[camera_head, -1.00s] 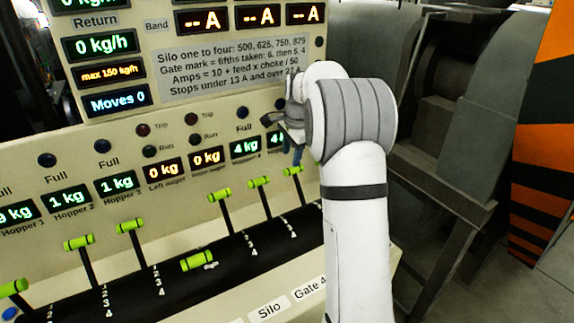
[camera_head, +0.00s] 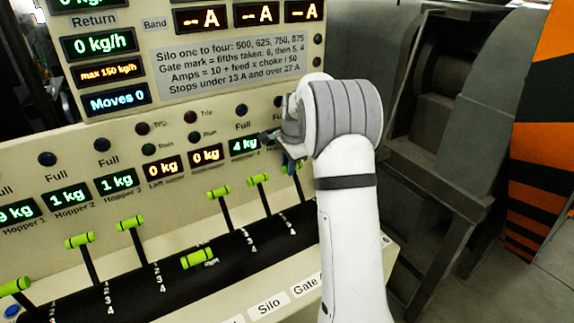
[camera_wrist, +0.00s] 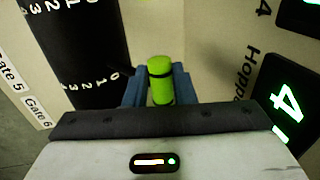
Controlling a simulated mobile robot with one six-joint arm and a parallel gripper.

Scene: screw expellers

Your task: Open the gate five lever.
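The gate five lever has a green handle with a black band (camera_wrist: 160,82). In the wrist view it lies between the two blue fingertips of my gripper (camera_wrist: 160,88). The fingers sit close on both sides of it; I cannot tell whether they press on it. A "Gate 5" label shows at the left of that view.
Other green-handled levers stand to the left, the nearest (camera_head: 258,180) close beside my gripper. The sloped panel with lit displays (camera_head: 244,146) rises behind. A dark machine frame (camera_head: 440,170) stands to the right of my arm.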

